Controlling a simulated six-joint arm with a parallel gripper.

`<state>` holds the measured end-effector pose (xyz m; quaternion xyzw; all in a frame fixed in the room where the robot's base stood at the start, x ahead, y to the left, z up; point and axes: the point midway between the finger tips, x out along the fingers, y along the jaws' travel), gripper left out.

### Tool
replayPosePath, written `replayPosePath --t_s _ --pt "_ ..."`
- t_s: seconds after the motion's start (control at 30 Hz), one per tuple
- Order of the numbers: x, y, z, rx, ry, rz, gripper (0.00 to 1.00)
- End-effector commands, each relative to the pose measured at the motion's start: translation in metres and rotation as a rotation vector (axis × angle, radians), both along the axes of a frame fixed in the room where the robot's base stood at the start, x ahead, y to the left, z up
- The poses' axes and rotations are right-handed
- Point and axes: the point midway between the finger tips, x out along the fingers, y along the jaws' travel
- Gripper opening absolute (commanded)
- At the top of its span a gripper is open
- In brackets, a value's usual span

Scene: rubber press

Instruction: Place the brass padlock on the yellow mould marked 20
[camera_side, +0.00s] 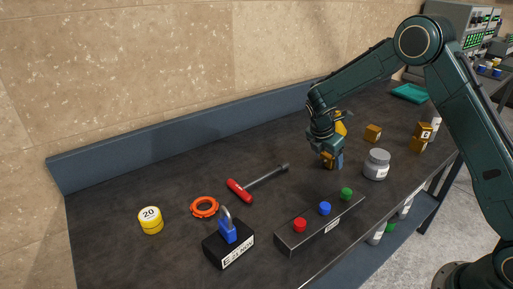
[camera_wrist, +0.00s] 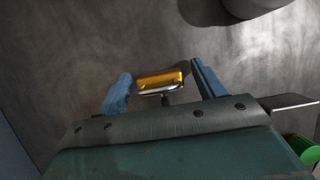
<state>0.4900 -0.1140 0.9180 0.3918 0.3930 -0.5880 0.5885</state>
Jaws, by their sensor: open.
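The brass padlock (camera_wrist: 161,78) shows in the wrist view between the two blue fingers of my gripper (camera_wrist: 160,70), with a gap to the finger on each side. Its silvery shackle points toward the gripper body. In the side view my gripper (camera_side: 332,160) is low over the right part of the bench, its fingers around the padlock, which is mostly hidden there. My gripper is open. The yellow mould marked 20 (camera_side: 151,226) stands at the left of the bench with a white top, and nothing is on it.
Between them lie a red-handled tool (camera_side: 240,190), an orange ring (camera_side: 204,207), a blue padlock (camera_side: 228,233) on a black block, and a button box (camera_side: 320,228). A grey jar (camera_side: 376,165) stands right of my gripper. Orange cubes (camera_side: 373,133) lie farther right.

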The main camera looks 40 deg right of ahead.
Motion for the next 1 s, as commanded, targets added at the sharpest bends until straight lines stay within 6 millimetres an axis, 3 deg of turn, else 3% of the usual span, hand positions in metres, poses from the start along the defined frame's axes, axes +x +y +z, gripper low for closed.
replayPosePath --t_s 0.27,0.8,1.0 --pt "0.001 0.006 0.018 -0.001 -0.004 0.002 0.69" --pt "0.001 0.038 0.093 0.000 -0.004 0.002 0.69" --pt "0.000 0.044 0.109 -0.001 -0.002 0.000 0.69"
